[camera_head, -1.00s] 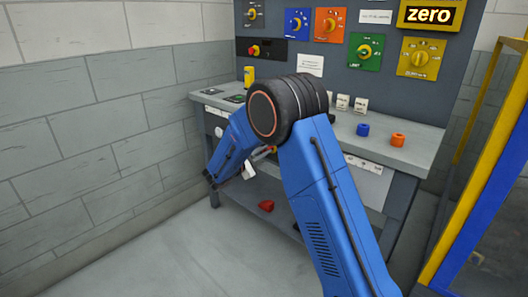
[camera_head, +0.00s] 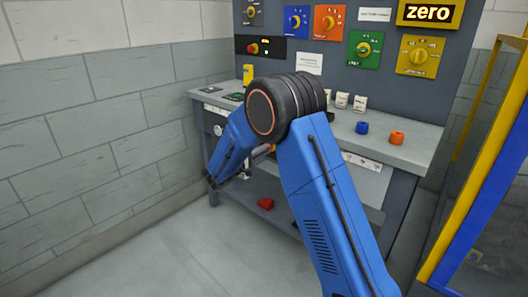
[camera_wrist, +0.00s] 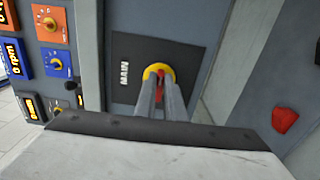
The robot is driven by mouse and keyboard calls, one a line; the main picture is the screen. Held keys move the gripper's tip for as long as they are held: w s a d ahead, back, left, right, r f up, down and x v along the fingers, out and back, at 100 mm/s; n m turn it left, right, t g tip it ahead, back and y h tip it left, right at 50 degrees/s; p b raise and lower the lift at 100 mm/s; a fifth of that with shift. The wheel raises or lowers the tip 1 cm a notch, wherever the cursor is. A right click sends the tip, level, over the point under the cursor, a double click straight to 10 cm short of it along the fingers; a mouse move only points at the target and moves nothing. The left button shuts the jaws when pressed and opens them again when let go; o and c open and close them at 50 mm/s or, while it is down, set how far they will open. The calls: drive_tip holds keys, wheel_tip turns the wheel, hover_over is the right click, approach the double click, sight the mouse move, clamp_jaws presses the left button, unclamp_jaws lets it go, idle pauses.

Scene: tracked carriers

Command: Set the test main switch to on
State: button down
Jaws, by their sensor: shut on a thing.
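The main switch (camera_wrist: 160,73) shows in the wrist view as a red handle on a round yellow base. It is on a dark plate (camera_wrist: 188,52) marked MAIN, whose lettering runs sideways in this view. My gripper (camera_wrist: 161,88) is shut on the red handle, one grey finger on each side. The fingers cover most of the handle, so I cannot tell its exact setting. In the head view my blue arm hides the gripper and most of the switch at the bench front.
A panel of coloured dials stands behind, with a display (camera_head: 430,13) reading zero. A red object (camera_head: 265,203) lies on the lower shelf. A yellow and blue frame (camera_head: 475,160) stands at right.

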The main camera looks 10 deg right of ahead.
drive_tip(key=shift+s+f, duration=0.1)
idle(0.4)
drive_tip(key=c, duration=1.8)
unclamp_jaws()
drive_tip(key=shift+c, duration=0.2)
drive_tip(key=v, duration=1.7)
drive_tip(key=shift+a, duration=0.2)
drive_tip(key=shift+s, duration=0.1)
drive_tip(key=shift+d, duration=0.1)
